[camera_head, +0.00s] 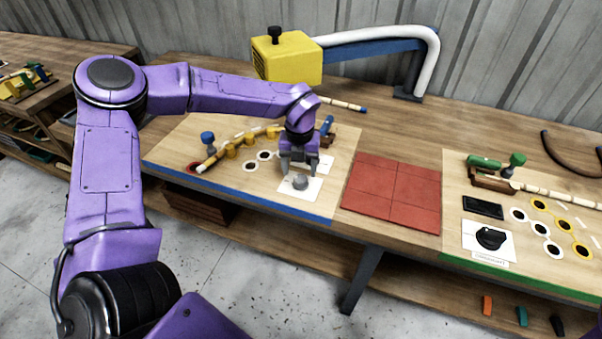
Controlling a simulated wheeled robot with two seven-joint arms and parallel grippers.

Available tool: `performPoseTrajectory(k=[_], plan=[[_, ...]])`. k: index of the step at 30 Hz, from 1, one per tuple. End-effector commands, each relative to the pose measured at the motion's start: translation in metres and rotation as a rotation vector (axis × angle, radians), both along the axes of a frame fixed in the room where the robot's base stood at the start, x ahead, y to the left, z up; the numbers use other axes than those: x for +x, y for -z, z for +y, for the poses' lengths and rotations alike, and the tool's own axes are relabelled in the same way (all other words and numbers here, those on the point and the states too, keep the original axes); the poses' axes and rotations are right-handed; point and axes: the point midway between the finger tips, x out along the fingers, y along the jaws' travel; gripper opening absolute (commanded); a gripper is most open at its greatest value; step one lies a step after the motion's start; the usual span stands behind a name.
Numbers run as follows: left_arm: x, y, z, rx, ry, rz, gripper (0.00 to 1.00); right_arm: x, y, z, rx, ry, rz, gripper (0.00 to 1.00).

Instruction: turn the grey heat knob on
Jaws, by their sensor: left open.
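The grey heat knob (300,183) sits on a white square plate (312,189) near the front edge of the left wooden board. My left gripper (299,172) is directly above and slightly behind the knob, pointing down, with its fingers apart. I cannot tell whether the fingers touch the knob. My right gripper is not in view.
A red tiled mat (392,192) lies right of the knob. Several yellow pegs (232,151) and a rattan rod (208,162) are on the left board. A yellow box (287,60) with a white pipe (380,35) stands behind. A black knob (490,238) sits on the right board.

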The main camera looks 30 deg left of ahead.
Motion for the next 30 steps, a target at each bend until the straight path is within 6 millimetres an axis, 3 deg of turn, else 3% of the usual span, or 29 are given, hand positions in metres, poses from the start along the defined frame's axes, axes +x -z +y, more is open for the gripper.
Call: performPoseTrajectory(k=[7, 16, 17, 21, 22, 30], plan=[[0.000, 0.038, 0.000, 0.001, 0.000, 0.002, 0.67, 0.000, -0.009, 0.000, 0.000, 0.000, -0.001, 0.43], [0.000, 0.043, 0.000, 0.000, -0.001, -0.001, 0.67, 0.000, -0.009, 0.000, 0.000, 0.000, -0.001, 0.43], [0.000, 0.043, 0.000, 0.000, -0.001, -0.001, 0.60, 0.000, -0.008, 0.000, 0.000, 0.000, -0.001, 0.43], [0.000, 0.043, 0.000, 0.000, 0.000, -0.001, 0.14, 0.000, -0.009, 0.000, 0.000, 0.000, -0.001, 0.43], [0.000, 0.043, 0.000, 0.000, 0.000, -0.001, 0.10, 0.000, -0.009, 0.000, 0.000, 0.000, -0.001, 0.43], [0.001, 0.043, 0.000, 0.001, 0.019, -0.002, 0.11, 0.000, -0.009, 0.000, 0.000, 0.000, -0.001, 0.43]])
